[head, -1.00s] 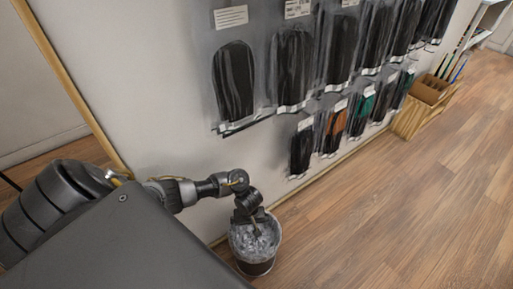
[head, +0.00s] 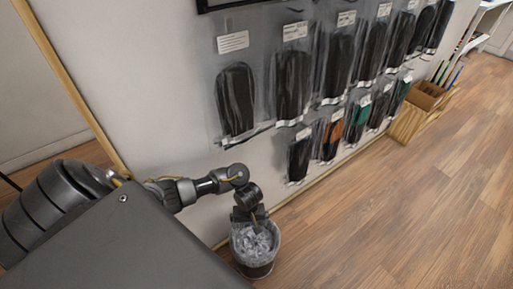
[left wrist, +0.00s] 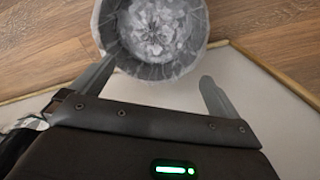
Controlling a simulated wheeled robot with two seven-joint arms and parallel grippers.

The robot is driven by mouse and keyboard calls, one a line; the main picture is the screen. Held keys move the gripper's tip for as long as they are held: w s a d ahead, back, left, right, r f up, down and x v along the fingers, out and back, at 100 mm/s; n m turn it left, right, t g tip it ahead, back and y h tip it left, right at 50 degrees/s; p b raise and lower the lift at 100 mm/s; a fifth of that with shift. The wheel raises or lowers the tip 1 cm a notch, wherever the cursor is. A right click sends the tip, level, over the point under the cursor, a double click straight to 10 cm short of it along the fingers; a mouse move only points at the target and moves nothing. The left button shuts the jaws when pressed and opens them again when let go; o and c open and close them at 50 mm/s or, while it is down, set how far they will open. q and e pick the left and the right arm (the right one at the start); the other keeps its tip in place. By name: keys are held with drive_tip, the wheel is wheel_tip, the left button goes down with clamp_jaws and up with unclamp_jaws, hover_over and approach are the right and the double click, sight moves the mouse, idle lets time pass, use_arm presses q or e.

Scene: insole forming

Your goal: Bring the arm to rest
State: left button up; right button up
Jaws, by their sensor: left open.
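My left arm comes in from the left in the head view and bends down at the wrist. My left gripper (head: 254,222) is over a lined bucket at the foot of the wall. In the left wrist view its two fingers (left wrist: 155,85) are spread wide with nothing between them. The bucket (head: 256,268) holds crumpled clear and grey material; it also shows in the left wrist view (left wrist: 198,22), just beyond the fingertips. I cannot tell if the fingers touch its rim. My right gripper is not in view.
Packaged dark insoles (head: 292,85) hang in rows on the wall above and right of the bucket. A wooden box (head: 412,118) stands by the wall further right. The wooden floor (head: 400,210) at the right is clear.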

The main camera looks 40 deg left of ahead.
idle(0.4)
